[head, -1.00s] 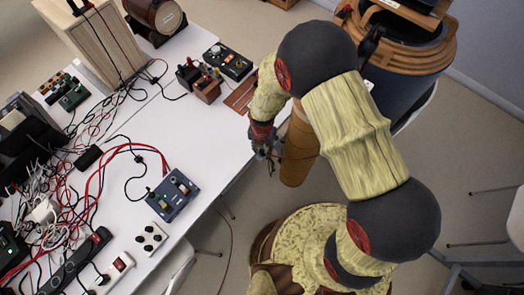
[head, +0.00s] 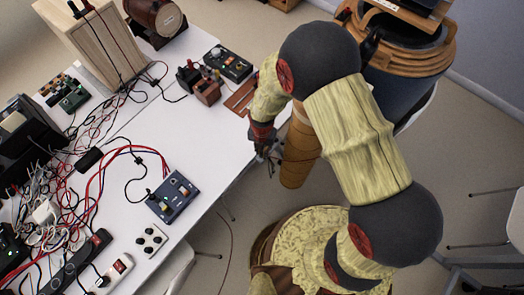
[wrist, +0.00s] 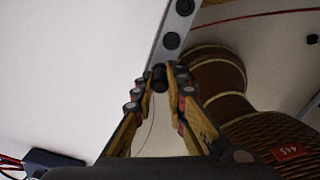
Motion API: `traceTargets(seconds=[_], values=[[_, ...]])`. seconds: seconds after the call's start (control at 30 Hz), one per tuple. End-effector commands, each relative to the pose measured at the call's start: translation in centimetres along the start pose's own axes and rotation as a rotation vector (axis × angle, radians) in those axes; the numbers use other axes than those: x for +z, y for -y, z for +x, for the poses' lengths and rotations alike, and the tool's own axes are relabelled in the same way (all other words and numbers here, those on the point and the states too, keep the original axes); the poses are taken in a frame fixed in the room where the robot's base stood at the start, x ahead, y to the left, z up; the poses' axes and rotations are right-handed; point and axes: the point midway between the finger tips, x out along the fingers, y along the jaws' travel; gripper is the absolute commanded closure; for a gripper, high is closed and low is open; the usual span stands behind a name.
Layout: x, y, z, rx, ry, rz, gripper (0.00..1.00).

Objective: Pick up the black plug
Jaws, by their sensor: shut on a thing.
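The black plug (wrist: 158,78) shows in the wrist view as a small dark piece between the fingertips of my gripper (wrist: 159,76). The fingers are closed in on it, and they hide part of it. In the head view, my gripper (head: 268,153) hangs at the right edge of the white table, beside a brown ribbed cylinder. The plug is too small to make out there.
The brown cylinder (head: 299,160) stands close to the right of my gripper. A grey strip with dark round spots (wrist: 172,40) lies just beyond the fingertips. The white table (head: 215,155) holds a blue control box (head: 173,197), tangled cables and several devices; its middle is clear.

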Motion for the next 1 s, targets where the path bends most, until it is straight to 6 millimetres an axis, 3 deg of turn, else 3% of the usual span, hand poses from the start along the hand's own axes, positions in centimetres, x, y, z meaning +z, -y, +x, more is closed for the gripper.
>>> traceTargets(seconds=[0.13,0.47,0.7,1.0], values=[[0.1,-0.1,-2.4,0.003,0.003,0.0,1.0],[-4.2,3.6,-8.8,0.003,0.003,-0.001,1.0],[-8.2,7.0,-10.8,0.001,0.002,-0.001,1.0],[-10.4,8.9,-11.9,0.001,0.001,0.0,1.0]])
